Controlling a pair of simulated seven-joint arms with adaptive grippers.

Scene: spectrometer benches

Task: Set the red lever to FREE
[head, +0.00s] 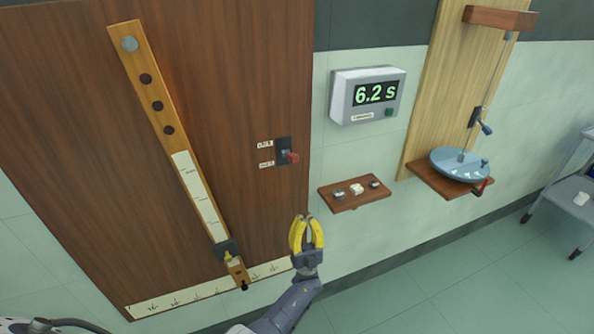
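The red lever (292,157) sits on a small dark plate (283,145) at the right side of the dark wooden wall panel. It sticks out from the plate's lower half, near the lower of two small white labels (266,164). The label lettering is too small to read. My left gripper (305,217), with yellow fingers, is below the lever, pointing up and apart from it. Its fingertips are close together with nothing seen between them; whether they touch is unclear. My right gripper is out of view.
A slanted wooden bar (157,98) with a scale hangs on the panel (225,60). Right of the lever are a timer (367,95) reading 6.2 s, a small shelf (346,203) and a blue disc (455,162) with another red handle (483,187). Open floor lies at lower right.

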